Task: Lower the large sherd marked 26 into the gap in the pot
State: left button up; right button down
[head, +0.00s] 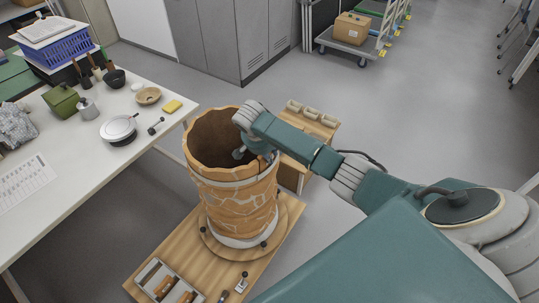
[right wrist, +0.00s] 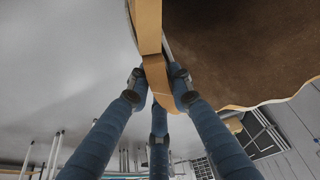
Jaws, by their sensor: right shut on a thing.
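The large tan pot (head: 232,195) stands upright, with pale joint lines across its wall and an open, uneven top. My right gripper (head: 254,156) is at the right side of its rim, largely hidden by my own arm. In the right wrist view its dark blue fingers (right wrist: 160,82) are shut on a thin tan piece, the sherd (right wrist: 157,70), seen edge-on. The sherd lies close along the pot's wall; I cannot tell whether it is seated in the gap. The number 26 is not visible. The brown pot interior (right wrist: 230,45) shows on the right. My left gripper is not in view.
The pot sits on a round turntable (head: 216,246) on a wooden stand (head: 150,272), with a tray of brown pieces (head: 150,268) at its front. A white table (head: 55,215) with tools is at left. A low wooden cabinet (head: 325,128) stands behind the pot.

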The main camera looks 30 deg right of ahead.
jog(key=c, duration=1.5)
grip_release()
jog(key=shift+s, duration=0.1)
jog(key=v, duration=1.2)
jog(key=shift+f, duration=0.15)
